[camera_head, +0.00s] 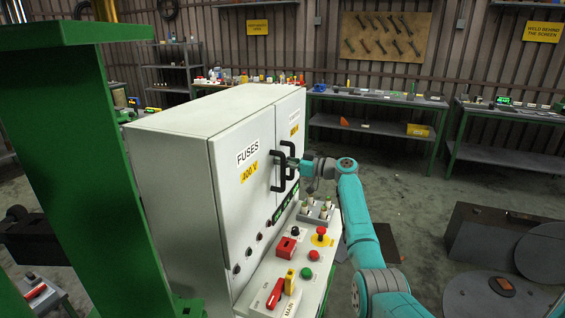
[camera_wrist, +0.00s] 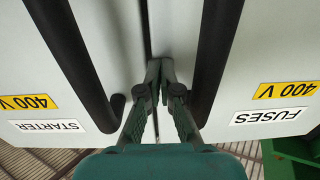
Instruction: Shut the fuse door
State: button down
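The fuse door (camera_head: 235,200) is the left door of the grey cabinet, with a "FUSES" label and a yellow 400 V plate. In the wrist view the fuse door (camera_wrist: 270,70) is on the right, upside down, with its black handle (camera_wrist: 215,60). The starter door (camera_wrist: 50,90) is on the left there. A narrow dark seam runs between the doors; I cannot tell whether the fuse door is fully flush. My gripper (camera_head: 292,163) is at the door handles (camera_head: 278,172). In the wrist view my gripper (camera_wrist: 160,70) has its fingertips together at the seam, between the two handles, holding nothing.
A sloped control panel (camera_head: 262,278) with a red switch, buttons and knobs juts out below the doors. A green post (camera_head: 75,150) stands close on the left. Workbenches (camera_head: 375,101) line the back wall. Dark metal boxes (camera_head: 480,240) stand on the floor at right.

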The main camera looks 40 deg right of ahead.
jog(key=shift+w+a+r, duration=0.15)
jog(key=shift+w+a, duration=0.05)
jog(key=shift+a, duration=0.1)
jog(key=v, duration=1.2)
jog(key=shift+s+d+f, duration=0.2)
jog(key=shift+d, duration=0.1)
